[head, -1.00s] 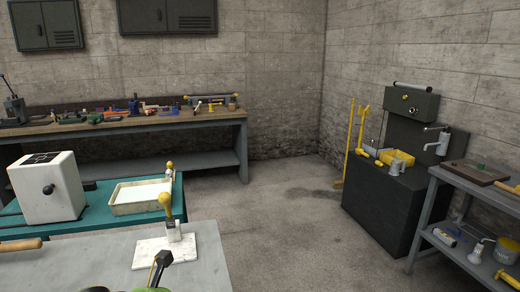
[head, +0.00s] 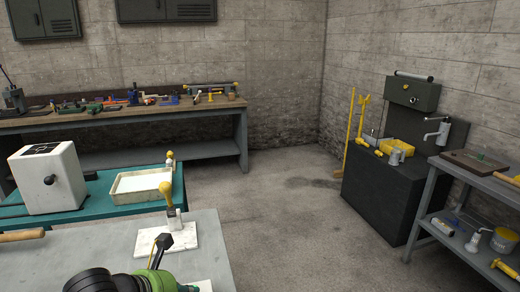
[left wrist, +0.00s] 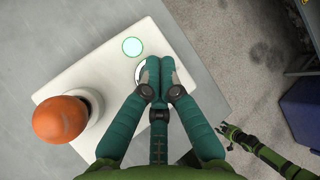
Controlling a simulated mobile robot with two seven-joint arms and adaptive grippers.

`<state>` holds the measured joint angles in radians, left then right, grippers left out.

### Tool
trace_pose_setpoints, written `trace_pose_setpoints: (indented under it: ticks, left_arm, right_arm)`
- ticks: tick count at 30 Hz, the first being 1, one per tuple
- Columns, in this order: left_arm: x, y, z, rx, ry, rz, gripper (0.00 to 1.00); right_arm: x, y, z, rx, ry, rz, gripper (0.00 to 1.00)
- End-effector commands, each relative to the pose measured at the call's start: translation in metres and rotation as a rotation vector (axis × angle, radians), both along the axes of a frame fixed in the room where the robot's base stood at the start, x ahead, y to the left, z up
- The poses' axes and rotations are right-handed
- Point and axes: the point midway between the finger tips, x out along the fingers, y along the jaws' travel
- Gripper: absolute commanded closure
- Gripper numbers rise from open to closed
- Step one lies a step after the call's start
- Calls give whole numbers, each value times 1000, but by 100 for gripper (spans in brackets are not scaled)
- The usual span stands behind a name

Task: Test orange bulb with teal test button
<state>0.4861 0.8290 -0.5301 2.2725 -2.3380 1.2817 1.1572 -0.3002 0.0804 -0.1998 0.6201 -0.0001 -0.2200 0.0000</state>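An orange bulb (left wrist: 60,119) sits in a white round socket on a white board (left wrist: 75,75) in the left wrist view. The bulb (head: 166,193) looks amber in the head view, upright on the board. A pale round spot with a teal rim (left wrist: 132,46) lies on the board beyond my fingertips. A second round part with a grey rim (left wrist: 139,73) is partly hidden by the fingertips. My left gripper (left wrist: 155,70) has its teal fingers together with nothing visible between them, over that part. Contact cannot be told. In the head view the gripper (head: 162,243) is partly hidden.
The board stands on a grey table (head: 95,255). Behind are a white machine (head: 45,180) and a shallow tray (head: 142,184) on a teal table. A green and black arm-like part (left wrist: 262,152), possibly my right arm, shows over the floor.

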Motion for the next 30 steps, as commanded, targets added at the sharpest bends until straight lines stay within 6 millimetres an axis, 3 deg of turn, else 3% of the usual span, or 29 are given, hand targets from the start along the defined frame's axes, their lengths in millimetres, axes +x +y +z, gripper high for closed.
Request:
trace_pose_setpoints:
  ticks: [11,30]
  left_arm:
    - [0,0,4,-1,-1,0,100]
    - [0,0,62,0,-2,-1,100]
  right_arm:
    - [0,0,2,0,0,0,60]
    - [0,0,35,0,0,0,60]
